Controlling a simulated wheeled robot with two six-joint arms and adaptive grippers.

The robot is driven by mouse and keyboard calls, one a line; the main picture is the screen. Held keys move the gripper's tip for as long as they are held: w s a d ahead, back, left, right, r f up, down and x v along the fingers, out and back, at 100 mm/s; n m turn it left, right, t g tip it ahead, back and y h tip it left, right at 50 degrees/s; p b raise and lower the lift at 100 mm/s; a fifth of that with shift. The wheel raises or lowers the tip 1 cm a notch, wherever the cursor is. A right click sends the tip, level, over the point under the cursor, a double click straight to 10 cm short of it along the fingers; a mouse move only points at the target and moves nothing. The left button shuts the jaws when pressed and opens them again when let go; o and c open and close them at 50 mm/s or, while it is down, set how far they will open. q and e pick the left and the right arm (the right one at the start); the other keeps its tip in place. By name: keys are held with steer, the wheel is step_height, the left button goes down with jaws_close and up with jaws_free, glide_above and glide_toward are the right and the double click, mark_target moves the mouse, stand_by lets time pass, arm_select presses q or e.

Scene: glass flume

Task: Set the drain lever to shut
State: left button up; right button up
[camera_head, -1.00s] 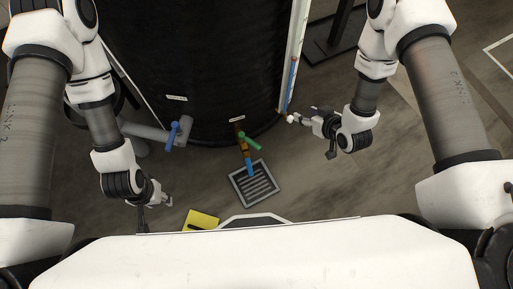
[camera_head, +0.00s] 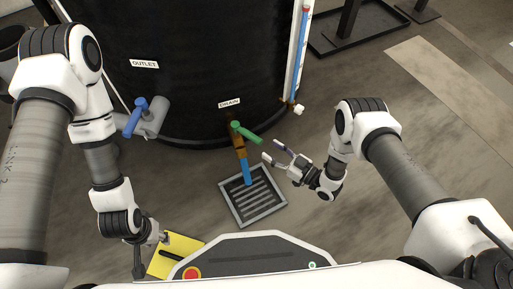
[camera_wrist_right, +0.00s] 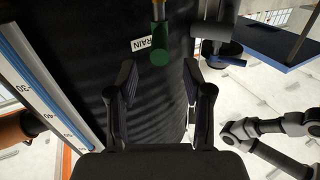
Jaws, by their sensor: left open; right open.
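The green drain lever (camera_head: 246,133) sits on a brass valve (camera_head: 238,144) low on the black tank, under a DRAIN label (camera_head: 229,103). The lever points right and downward, at an angle to the spout. A blue strip (camera_head: 246,172), water or pipe, runs from the spout towards the floor grate. My right gripper (camera_head: 271,151) is open and empty, just right of the lever's free end, apart from it. In the right wrist view the green lever (camera_wrist_right: 160,52) appears between and beyond the spread fingers. My left gripper (camera_head: 164,238) is open near a yellow object.
The floor grate (camera_head: 277,207) lies below the drain. A blue-handled outlet valve (camera_head: 134,117) is at left under an OUTLET label (camera_head: 144,64). A gauge tube (camera_head: 300,50) stands on the tank's right. The yellow object (camera_head: 192,243) lies in front, beside a panel with a red button (camera_head: 191,274).

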mark_target(261, 143)
steer(key=b+x, duration=0.2)
steer(key=x, duration=0.4)
steer(key=shift+w, duration=0.1)
steer(key=shift+w+a+r+b, duration=0.15)
steer(key=shift+w+a+b, duration=0.2)
steer(key=shift+a, duration=0.1)
jaws_close()
